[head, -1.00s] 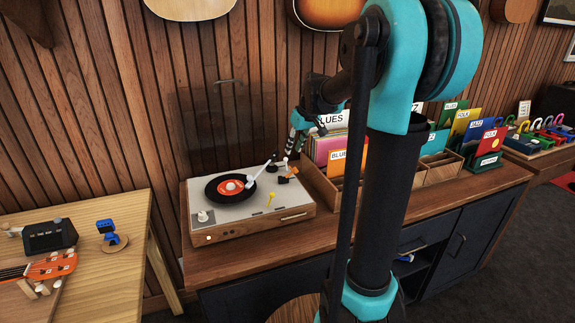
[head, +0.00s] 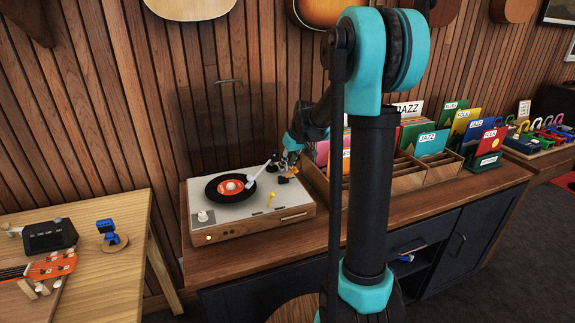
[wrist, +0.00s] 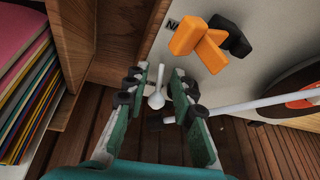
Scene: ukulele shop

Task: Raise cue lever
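The record player (head: 232,220) stands on the wooden counter with a black record (head: 231,187) on it and a white tonearm (head: 259,175) reaching over the record. An orange-and-black lever-like part (head: 284,179) sits at the deck's right side; it also shows in the wrist view (wrist: 200,48), ahead of the fingertips. I cannot tell for sure whether it is the cue lever. My gripper (wrist: 168,72) is open above the deck's back right corner. A small white ball-ended part (wrist: 156,99) shows between its fingers; I see no clear contact. In the head view my gripper (head: 291,158) is small and partly hidden.
A wooden record bin (head: 408,180) stands close on the right of the player; its side is near my gripper in the wrist view (wrist: 90,40). A slatted wall is behind. A wooden table (head: 110,270) is at left.

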